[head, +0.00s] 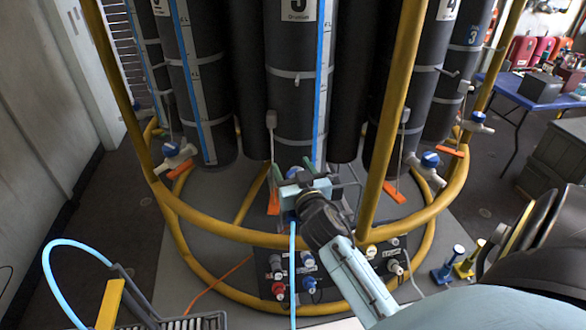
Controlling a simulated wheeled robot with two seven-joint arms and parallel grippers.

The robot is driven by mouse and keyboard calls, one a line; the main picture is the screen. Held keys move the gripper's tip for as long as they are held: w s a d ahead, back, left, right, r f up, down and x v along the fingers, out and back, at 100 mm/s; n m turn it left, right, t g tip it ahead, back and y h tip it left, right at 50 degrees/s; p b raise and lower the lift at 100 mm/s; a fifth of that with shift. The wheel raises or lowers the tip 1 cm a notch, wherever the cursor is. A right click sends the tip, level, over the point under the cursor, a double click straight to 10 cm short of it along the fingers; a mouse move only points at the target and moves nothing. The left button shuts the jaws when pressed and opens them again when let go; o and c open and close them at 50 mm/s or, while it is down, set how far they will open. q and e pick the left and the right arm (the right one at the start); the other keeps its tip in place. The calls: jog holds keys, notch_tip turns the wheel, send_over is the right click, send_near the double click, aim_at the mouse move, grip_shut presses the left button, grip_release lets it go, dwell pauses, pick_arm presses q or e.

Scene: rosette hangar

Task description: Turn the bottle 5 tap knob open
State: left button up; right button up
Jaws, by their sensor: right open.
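Bottle 5 (291,110) is the tall dark grey cylinder at the centre back, with a blue stripe; its label numeral is partly cut off by the top edge. My right gripper (293,169) is in front of its foot, reaching up from the lower right. It is open, with greenish finger parts pointing toward the bottle. An orange tag (273,200) hangs just left of the gripper. My left gripper is not in view.
A yellow tube frame (220,234) rings the bottles, with an upright post (392,110) right of my gripper. Neighbouring taps with blue knobs stand at left (170,149) and right (430,159). A valve panel (338,272) and a light blue hose (292,270) are below.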

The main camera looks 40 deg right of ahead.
jog(key=c, duration=1)
jog(key=n+y+p, duration=0.1)
jog(key=p, duration=0.1)
jog(key=n+t+y+p, duration=0.1)
jog(key=y, duration=0.1)
jog(key=shift+a+r+n+y+p, duration=0.15)
jog(key=shift+r+n+y+p, duration=0.05)
jog(key=shift+n+y+p, duration=0.15)
jog(key=shift+a+f+n+y+p, duration=0.15)
jog(key=shift+n+y+p, duration=0.35)
jog(key=shift+y, duration=0.45)
jog(key=shift+a+f+n+y+p, duration=0.1)
jog(key=shift+n+y+p, duration=0.15)
jog(key=shift+n+y, duration=0.5)
jog(key=o, duration=1)
jog(key=shift+m, duration=0.3)
